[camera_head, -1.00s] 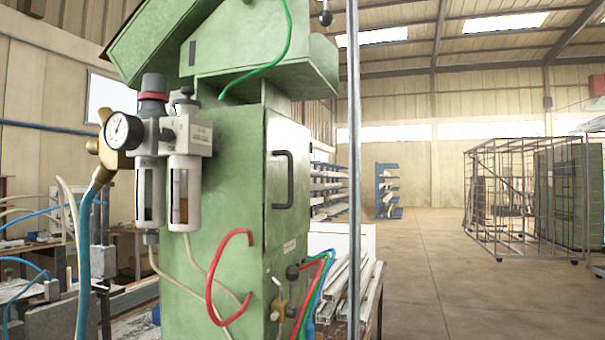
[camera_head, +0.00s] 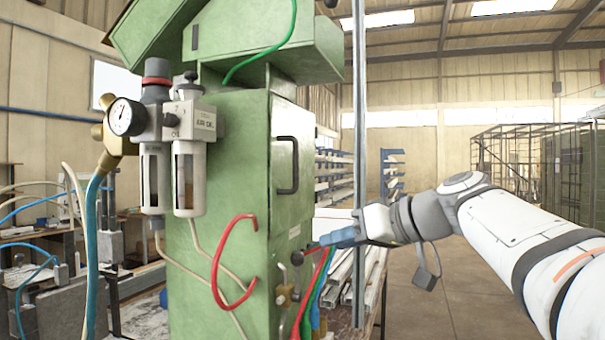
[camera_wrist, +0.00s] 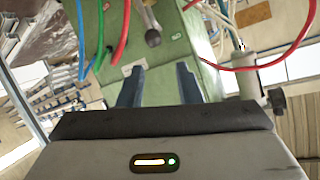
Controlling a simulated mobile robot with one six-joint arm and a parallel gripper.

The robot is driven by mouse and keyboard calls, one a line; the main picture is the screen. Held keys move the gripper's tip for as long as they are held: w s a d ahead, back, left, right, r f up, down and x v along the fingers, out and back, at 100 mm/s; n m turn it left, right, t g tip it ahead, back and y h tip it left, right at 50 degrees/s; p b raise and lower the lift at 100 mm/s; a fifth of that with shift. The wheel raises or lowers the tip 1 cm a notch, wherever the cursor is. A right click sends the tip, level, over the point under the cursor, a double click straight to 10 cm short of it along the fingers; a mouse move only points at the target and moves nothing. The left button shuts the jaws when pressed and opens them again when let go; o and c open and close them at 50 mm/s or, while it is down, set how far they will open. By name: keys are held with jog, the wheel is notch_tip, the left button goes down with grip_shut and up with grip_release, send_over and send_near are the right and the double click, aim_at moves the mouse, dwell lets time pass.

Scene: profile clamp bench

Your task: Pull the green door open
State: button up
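The green door (camera_head: 292,208) is on the right-hand face of the green machine cabinet (camera_head: 240,150) in the head view and looks closed. Its black bar handle (camera_head: 295,165) stands upright on it. My gripper (camera_head: 326,240) has blue fingers and is to the right of the door, below the handle, pointing left. In the wrist view my gripper (camera_wrist: 158,82) is open, its fingers apart with nothing between them. Green cabinet surface (camera_wrist: 157,85) shows beyond the fingers. I cannot make out the handle in the wrist view.
Red, green and blue hoses (camera_head: 310,295) and a small valve (camera_head: 285,292) are below the door, near my gripper. A metal post (camera_head: 359,120) stands just right of the cabinet. A pressure gauge (camera_head: 122,117) is on the left. Floor (camera_head: 420,280) at the right is open.

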notch_tip(320, 180, up, 14)
jog(key=n+y, duration=0.4)
jog(key=n, duration=0.1)
jog(key=p+x, duration=0.2)
jog(key=x, duration=0.6)
jog(key=shift+w+r+t, duration=0.35)
jog(key=shift+w+t, duration=0.05)
jog(key=shift+d, duration=0.15)
grip_shut()
jog(key=shift+r, duration=0.1)
